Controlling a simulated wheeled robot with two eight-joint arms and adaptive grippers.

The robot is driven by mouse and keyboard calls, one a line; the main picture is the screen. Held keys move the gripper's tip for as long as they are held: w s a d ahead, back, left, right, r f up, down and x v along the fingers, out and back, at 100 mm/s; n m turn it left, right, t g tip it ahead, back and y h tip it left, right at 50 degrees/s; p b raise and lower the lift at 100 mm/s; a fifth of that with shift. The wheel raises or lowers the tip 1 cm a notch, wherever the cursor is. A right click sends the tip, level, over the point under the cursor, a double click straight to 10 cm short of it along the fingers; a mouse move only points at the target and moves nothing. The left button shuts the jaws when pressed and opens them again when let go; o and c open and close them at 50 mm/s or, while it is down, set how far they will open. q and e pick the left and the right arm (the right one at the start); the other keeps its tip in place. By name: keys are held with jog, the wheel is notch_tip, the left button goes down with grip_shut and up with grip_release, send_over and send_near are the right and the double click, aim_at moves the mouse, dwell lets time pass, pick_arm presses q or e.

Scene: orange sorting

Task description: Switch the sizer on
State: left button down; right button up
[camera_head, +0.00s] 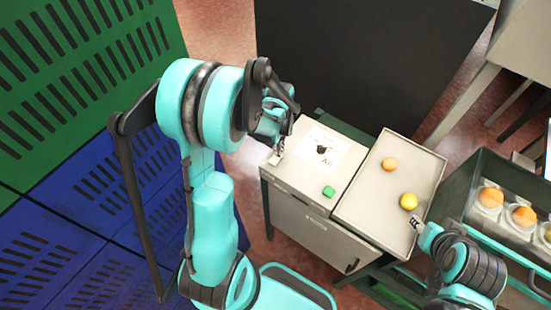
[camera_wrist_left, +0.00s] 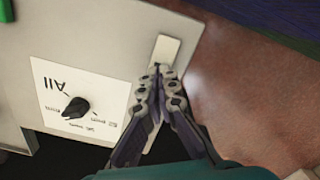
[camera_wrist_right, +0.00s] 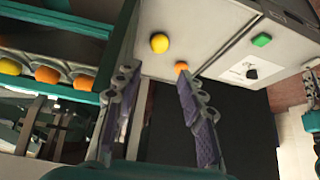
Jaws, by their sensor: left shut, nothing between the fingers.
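The sizer (camera_head: 300,180) is a pale-topped cabinet with a white label and black dial (camera_wrist_left: 75,108), a green button (camera_head: 328,191) and a small pale switch plate (camera_wrist_left: 165,50) near its edge. My left gripper (camera_wrist_left: 159,68) is shut and empty, with its fingertips at the near end of the switch plate; I cannot tell whether they touch it. My right gripper (camera_wrist_right: 155,75) is open and empty, near the tray's right side in the head view (camera_head: 418,226).
A shallow tray (camera_head: 375,215) beside the sizer holds an orange fruit (camera_head: 389,164) and a yellow fruit (camera_head: 408,201). A dark green rack (camera_head: 460,190) with several fruits in clear cups stands at the right. Blue and green slatted crates (camera_head: 60,130) stand at the left.

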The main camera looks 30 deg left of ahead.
pick_arm(q)
jog(key=shift+f+b, duration=0.85)
jog(key=shift+f, duration=0.1)
dwell(0.3)
jog(key=shift+r, duration=0.15)
jog(key=shift+r+p, duration=2.45)
jog(key=shift+r, duration=1)
jog(key=shift+f, duration=0.1)
